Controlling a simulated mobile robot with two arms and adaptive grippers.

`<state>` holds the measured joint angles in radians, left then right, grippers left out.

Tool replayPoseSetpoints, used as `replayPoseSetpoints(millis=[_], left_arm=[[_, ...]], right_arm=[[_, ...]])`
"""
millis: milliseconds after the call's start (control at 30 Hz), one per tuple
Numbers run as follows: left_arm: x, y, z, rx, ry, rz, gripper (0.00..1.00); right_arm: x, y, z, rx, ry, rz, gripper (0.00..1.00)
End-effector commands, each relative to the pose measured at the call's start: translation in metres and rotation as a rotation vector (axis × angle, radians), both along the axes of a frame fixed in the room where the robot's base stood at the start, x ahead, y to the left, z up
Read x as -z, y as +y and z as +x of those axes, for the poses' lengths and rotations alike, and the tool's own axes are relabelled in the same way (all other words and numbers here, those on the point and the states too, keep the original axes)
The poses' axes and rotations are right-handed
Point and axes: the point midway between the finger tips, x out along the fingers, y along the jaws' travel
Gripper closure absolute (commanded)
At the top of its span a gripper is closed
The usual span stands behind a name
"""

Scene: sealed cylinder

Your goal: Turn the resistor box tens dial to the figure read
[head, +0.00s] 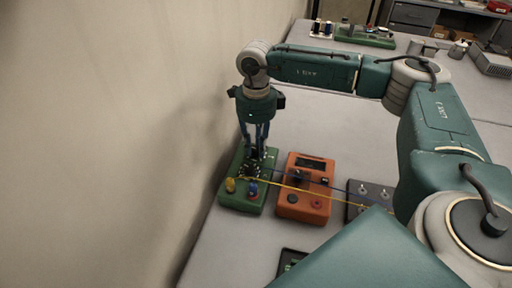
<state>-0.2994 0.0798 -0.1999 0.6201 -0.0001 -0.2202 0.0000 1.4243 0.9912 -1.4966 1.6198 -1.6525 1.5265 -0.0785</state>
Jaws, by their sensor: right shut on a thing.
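My right gripper (256,156) points down over the box's upper part. It is shut on a dark dial (252,170) on top of the box, mostly hidden by the fingers. An orange meter (304,207) with a dark display (310,164) stands just right of the box; its reading is too small to make out. My left gripper is not in view.
Yellow and blue wires run from the green box past the meter to a grey switch unit (371,190). A dark device (289,259) lies at the front. Another green board (365,37) stands at the back. A wall (120,130) rises close on the left.

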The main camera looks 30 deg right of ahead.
Motion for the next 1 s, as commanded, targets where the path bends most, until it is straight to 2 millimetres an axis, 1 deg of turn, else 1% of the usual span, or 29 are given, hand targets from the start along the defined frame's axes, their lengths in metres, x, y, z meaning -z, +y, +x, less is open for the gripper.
replayPoseSetpoints(millis=[200, 633, 667, 700, 733, 1000], left_arm=[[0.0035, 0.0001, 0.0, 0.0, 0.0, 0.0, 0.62], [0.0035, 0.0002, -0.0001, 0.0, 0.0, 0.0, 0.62], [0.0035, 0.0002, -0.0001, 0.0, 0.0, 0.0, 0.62], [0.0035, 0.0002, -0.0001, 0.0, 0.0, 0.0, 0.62], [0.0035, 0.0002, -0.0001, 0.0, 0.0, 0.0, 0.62], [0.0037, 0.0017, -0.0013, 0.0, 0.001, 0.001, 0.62]], right_arm=[[-0.001, -0.0014, 0.001, 0.057, -0.003, -0.002, 1.0], [-0.0018, -0.0017, 0.0011, 0.067, -0.004, -0.003, 1.0], [-0.0018, -0.0017, 0.0011, 0.067, -0.004, -0.003, 0.75], [-0.0018, -0.0017, 0.0012, 0.067, -0.004, -0.003, 0.67], [-0.0018, -0.0017, 0.0011, 0.067, -0.003, -0.002, 0.61], [-0.001, -0.0006, 0.0005, 0.065, -0.002, -0.001, 0.6]])
